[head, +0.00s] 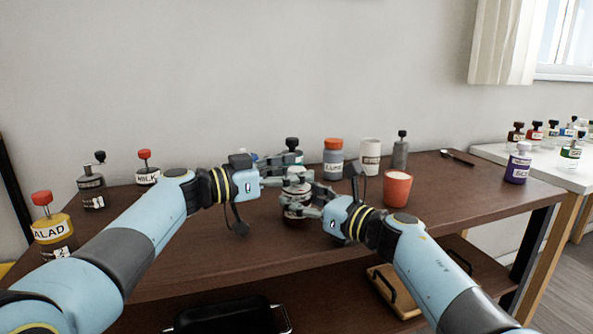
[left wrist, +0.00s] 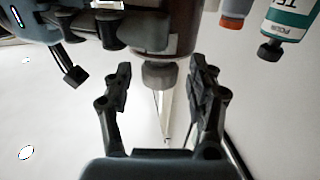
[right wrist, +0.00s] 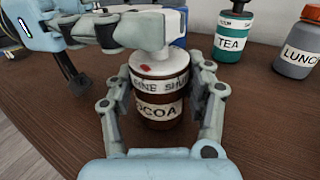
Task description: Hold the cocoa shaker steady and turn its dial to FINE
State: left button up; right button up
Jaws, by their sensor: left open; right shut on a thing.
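The cocoa shaker (head: 297,190) stands on the brown table between my grippers. My right gripper (right wrist: 158,110) is shut around the jar. My left gripper (head: 281,181) is open at the shaker's top. In the left wrist view a grey knob (left wrist: 160,75) lies between its fingers (left wrist: 163,82); contact is unclear.
A red cup (head: 397,188) is close right of my right gripper, with a white cup (head: 370,152) behind. Jars line the table's left (head: 52,235). The front middle of the table is clear.

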pick_arm(q)
jog(key=shift+w+d, duration=0.15)
jog(key=shift+d, duration=0.2)
grip_shut()
dwell(0.3)
